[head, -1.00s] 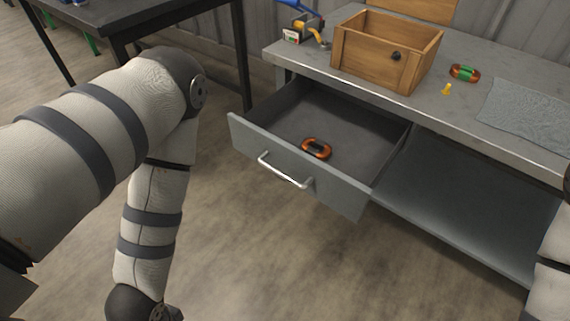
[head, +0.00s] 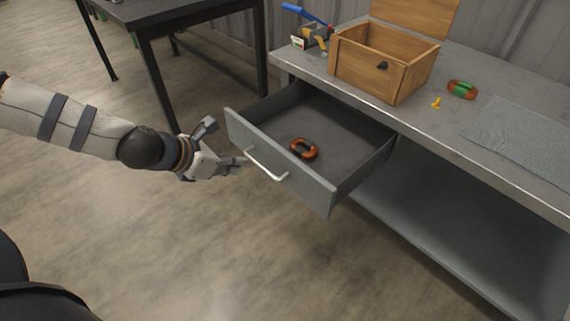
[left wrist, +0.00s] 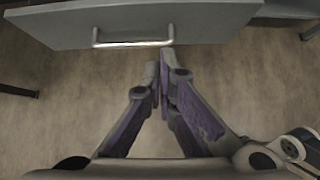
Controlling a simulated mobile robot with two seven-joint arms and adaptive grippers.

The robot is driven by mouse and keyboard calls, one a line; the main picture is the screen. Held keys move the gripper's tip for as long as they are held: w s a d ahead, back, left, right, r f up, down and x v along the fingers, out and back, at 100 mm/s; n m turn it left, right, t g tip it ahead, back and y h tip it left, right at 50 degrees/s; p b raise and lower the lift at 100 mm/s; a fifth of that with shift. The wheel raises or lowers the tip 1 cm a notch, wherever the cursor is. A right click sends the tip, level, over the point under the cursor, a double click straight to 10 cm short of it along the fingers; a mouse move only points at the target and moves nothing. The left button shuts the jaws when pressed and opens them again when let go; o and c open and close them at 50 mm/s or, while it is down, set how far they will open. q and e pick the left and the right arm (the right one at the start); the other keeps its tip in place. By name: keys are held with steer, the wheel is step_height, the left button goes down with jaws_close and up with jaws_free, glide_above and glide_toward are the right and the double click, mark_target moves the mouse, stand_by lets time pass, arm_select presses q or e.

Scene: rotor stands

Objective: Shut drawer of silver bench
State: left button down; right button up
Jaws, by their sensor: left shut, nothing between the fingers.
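The grey drawer (head: 277,165) of the silver bench (head: 440,141) stands pulled well out. Its silver bar handle (head: 265,164) is on the front panel, and an orange-and-black ring-shaped part (head: 303,148) lies inside. My left gripper (head: 240,162) is just left of the handle, in front of the drawer front. In the left wrist view its fingers (left wrist: 163,68) are closed together with nothing between them, near the right end of the handle (left wrist: 133,44). I cannot tell whether they touch the drawer. My right gripper is not in view.
On the bench top are an open wooden box (head: 375,68), a green-and-orange part (head: 462,89), a small yellow piece (head: 436,102) and a grey mat (head: 520,139). A dark table (head: 165,12) stands at the back left. The floor before the drawer is clear.

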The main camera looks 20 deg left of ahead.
arm_select(q)
steer(key=b, duration=0.5)
glide_toward(281, 162)
steer(key=x, duration=0.4)
steer(key=shift+w+d+f, duration=0.15)
steer(key=shift+w, duration=0.1)
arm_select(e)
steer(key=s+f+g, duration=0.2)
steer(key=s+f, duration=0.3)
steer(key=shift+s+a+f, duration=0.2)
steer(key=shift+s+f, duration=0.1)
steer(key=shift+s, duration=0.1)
